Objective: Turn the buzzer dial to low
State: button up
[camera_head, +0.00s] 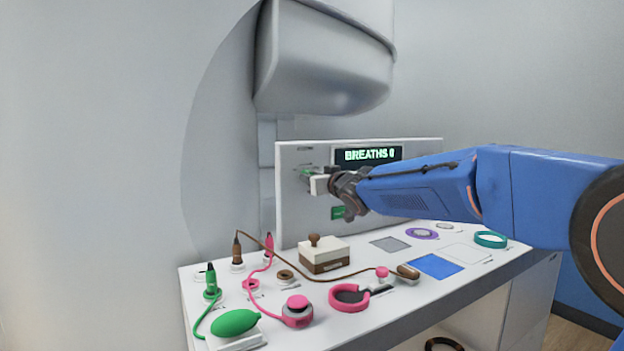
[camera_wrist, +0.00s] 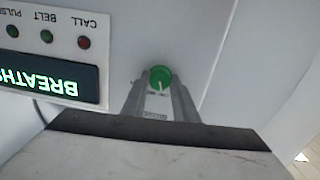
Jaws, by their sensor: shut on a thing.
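The buzzer dial is a round green knob (camera_wrist: 161,74) with a white pointer line, on the upright light panel (camera_head: 292,215). In the wrist view, where the panel's lettering is upside down, the pointer line points towards the bottom of the picture. The knob also shows in the head view (camera_head: 306,173), partly behind my gripper. My gripper (camera_wrist: 160,88) is at the panel, its two grey fingers on either side of the knob and shut on it. The dial's scale marks are too small or hidden to read.
The display (camera_head: 372,154) reads BREATHS 0; lamps marked CALL, BELT and PULSE sit beside it in the wrist view. Below, the table (camera_head: 400,294) holds a brown-and-cream box (camera_head: 324,256), a green bulb (camera_head: 235,323), a pink ring (camera_head: 348,304), cords and a blue pad (camera_head: 437,266).

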dwell(0.3)
jog(key=o, duration=1.1)
jog(key=shift+c, duration=0.2)
jog(key=v, duration=1.7)
jog(key=shift+s, duration=0.2)
jog(key=shift+d, duration=0.1)
